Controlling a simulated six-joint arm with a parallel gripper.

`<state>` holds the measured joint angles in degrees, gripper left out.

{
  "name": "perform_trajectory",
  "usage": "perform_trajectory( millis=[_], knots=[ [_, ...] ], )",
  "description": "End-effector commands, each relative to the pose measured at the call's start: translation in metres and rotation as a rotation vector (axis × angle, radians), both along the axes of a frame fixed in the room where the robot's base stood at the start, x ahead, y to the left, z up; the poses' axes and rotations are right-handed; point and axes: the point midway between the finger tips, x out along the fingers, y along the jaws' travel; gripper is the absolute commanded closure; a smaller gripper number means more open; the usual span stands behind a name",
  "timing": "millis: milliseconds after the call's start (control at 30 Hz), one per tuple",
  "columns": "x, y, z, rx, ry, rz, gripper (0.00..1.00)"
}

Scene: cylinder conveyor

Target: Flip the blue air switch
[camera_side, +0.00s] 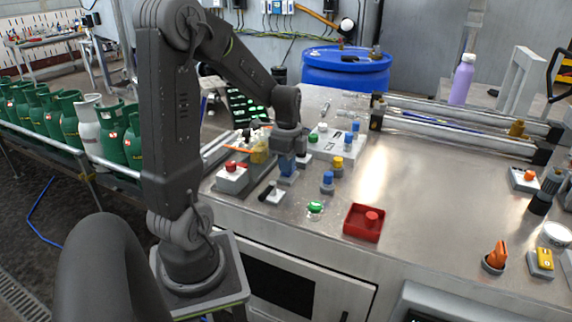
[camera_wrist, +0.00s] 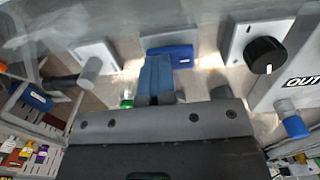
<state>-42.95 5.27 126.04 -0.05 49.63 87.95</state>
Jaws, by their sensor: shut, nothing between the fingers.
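My gripper (camera_side: 287,168) points down over the middle of the control bench, its blue fingers closed together. In the wrist view the fingers (camera_wrist: 158,78) stand in front of a blue block with a small white mark, which looks like the blue air switch (camera_wrist: 182,54). The fingers hide part of it, and I cannot tell whether they touch it. In the side view the gripper covers this spot, so the switch's position is unclear there.
A red button box (camera_side: 232,178) stands left of my gripper, with a black lever switch (camera_side: 272,194) in front. A blue-topped knob (camera_side: 327,180) and a green button (camera_side: 315,207) are to the right. A red tray (camera_side: 350,228) lies farther right. The bench's middle right is clear.

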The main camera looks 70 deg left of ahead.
Motion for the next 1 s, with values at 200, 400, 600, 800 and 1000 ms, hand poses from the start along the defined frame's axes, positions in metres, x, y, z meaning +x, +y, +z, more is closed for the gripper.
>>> perform_trajectory(
  millis=[200,400,600,800,1000],
  knots=[
    [0.004,0.006,-0.006,0.008,-0.004,-0.004,1.00],
    [0.004,0.006,-0.005,0.008,-0.004,-0.002,1.00],
    [0.004,0.006,0.014,0.010,-0.007,-0.002,1.00],
    [0.004,0.004,0.060,0.011,-0.009,-0.004,1.00],
    [0.004,0.004,0.104,0.009,-0.009,-0.004,1.00]
  ],
)
